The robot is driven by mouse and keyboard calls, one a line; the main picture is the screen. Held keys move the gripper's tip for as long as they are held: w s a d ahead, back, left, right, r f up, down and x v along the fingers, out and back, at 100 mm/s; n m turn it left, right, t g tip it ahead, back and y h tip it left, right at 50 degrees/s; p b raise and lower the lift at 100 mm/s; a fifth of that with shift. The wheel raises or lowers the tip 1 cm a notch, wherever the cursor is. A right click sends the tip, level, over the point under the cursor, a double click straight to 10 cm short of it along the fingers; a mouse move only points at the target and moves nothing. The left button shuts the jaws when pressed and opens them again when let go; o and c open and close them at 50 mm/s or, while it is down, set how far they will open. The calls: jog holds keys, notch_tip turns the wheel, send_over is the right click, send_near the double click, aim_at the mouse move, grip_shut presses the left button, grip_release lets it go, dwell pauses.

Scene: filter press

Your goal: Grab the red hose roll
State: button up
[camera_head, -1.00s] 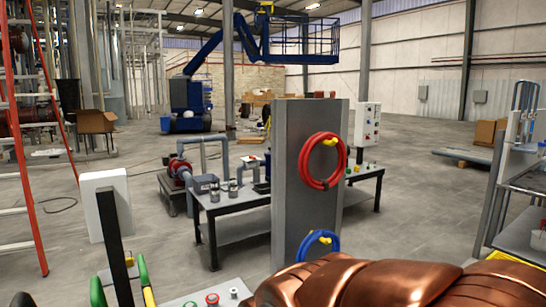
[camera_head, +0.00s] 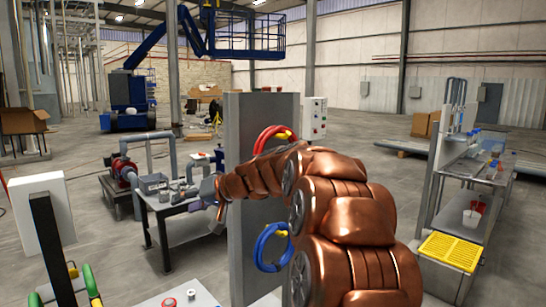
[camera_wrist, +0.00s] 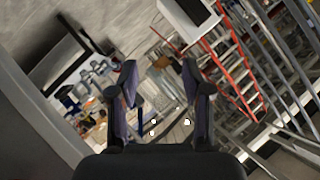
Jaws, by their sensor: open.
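The red hose roll (camera_head: 262,138) hangs on a yellow holder (camera_head: 284,134) high on the grey upright panel (camera_head: 240,115) in the head view. My copper arm hides its lower part. My gripper (camera_head: 203,196) is left of the panel and lower than the roll, apart from it. In the wrist view my gripper (camera_wrist: 160,67) is open with nothing between its fingers. The red roll does not show in the wrist view.
A blue hose roll (camera_head: 261,248) hangs lower on the panel. A workbench (camera_head: 157,205) with fittings stands behind at left. In the wrist view a red ladder (camera_wrist: 232,75) appears.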

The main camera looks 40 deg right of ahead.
jog(key=w+d+r+m+t+h, duration=0.1)
jog(key=d+r+t, duration=0.15)
jog(key=d, duration=0.45)
jog(key=w+d+r+m+t+h, duration=0.1)
jog(key=d+r, duration=0.2)
jog(key=d, duration=0.5)
jog(key=m+t+h, duration=0.2)
jog(key=t+h, duration=0.1)
jog(key=h, duration=0.1)
send_near(266, 143)
jog(key=w, duration=0.4)
jog(key=shift+w+a, duration=0.25)
jog(key=shift+r, duration=0.3)
jog(key=shift+w+d+h, duration=0.1)
jog(key=shift+w+h, duration=0.2)
jog(key=shift+w+d+f+p, duration=0.1)
jog(key=shift+w+d+p, duration=0.15)
jog(key=shift+w, duration=0.15)
jog(key=shift+w+d+p, duration=0.2)
jog(key=shift+w+p, duration=0.05)
jog(key=shift+w, duration=0.2)
jog(key=shift+w+a, duration=0.2)
jog(key=shift+w, duration=0.15)
jog(key=shift+w+d+f+p, duration=0.15)
jog(key=shift+w+p, duration=1.4)
jog(key=shift+w, duration=0.8)
